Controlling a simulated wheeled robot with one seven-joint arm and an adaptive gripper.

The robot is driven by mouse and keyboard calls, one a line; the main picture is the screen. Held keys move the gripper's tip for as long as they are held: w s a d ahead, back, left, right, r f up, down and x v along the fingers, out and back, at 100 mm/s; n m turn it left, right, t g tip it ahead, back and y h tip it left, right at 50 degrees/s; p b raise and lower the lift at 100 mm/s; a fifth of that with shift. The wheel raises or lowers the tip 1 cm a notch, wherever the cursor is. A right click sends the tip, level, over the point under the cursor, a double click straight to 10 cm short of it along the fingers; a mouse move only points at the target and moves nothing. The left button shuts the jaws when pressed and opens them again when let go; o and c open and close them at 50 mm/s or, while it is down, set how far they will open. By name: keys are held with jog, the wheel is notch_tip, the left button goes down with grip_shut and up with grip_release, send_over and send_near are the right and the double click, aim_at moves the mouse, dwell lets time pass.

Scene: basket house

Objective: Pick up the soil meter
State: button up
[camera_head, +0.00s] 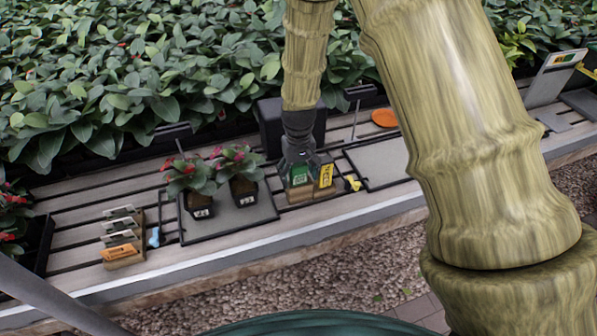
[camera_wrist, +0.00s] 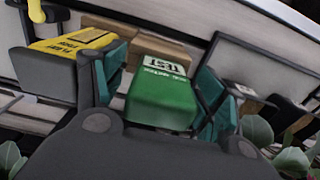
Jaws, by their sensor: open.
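A green box (camera_head: 299,175) with a white label stands on a small wooden block on the slatted bench; I take it to be the soil meter. In the wrist view the green box (camera_wrist: 163,92) shows a label reading TEST. My gripper (camera_head: 298,158) points down over it. In the wrist view my gripper (camera_wrist: 160,90) is open, its teal pads on either side of the green box. A gap shows between box and right pad; contact on the left cannot be told.
A yellow box (camera_head: 326,175) stands close right of the green one, also beside my finger in the wrist view (camera_wrist: 72,45). Two potted plants (camera_head: 239,185) stand left on a dark-edged mat. A yellow item (camera_head: 353,183) lies right. An empty mat (camera_head: 385,160) lies beyond it.

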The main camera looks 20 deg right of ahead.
jog(key=shift+f, duration=0.15)
jog(key=c, duration=1.1)
